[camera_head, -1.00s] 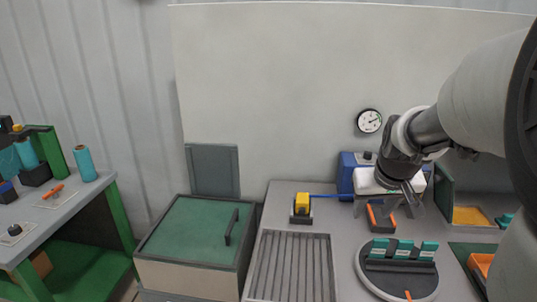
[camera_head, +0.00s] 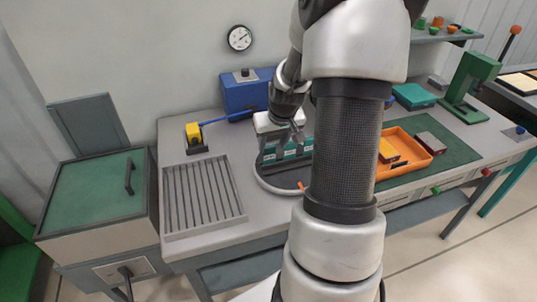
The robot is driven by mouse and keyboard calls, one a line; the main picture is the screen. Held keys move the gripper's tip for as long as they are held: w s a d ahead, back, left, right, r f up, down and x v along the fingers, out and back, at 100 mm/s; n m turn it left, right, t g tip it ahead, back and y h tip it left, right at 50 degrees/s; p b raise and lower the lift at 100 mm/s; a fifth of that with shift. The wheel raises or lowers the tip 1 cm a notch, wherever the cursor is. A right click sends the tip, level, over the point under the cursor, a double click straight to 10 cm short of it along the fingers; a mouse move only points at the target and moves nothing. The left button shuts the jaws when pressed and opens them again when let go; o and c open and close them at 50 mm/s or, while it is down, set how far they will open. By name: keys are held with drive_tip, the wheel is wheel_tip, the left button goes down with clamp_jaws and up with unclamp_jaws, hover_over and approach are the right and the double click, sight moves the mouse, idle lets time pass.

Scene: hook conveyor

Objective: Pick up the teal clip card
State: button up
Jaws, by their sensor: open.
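Teal clip cards (camera_head: 290,152) with small pale labels stand upright in a row on a round dark turntable with a pale rim (camera_head: 262,184). They are on the grey bench, just left of my arm, which hides the turntable's right side. I cannot tell where one card ends and another starts. My gripper (camera_head: 286,136) is open, with its fingers pointing down just in front of or over the cards. I cannot tell whether the fingers touch a card or are around one.
A ribbed grey tray (camera_head: 202,196) lies left of the turntable, with a yellow block (camera_head: 193,131) on a stand behind it. A blue machine (camera_head: 245,92) stands behind. An orange tray (camera_head: 405,140) and green press (camera_head: 470,85) are to the right. A green-lidded box (camera_head: 92,195) is far left.

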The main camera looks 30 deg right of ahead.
sight(270, 149)
drive_tip(key=shift+x, duration=2.85)
drive_tip(key=shift+w+a, duration=0.1)
drive_tip(key=shift+a, duration=0.1)
drive_tip(key=c, duration=0.8)
wheel_tip(270, 149, up, 10)
wheel_tip(270, 149, up, 5)
drive_tip(key=p, duration=0.3)
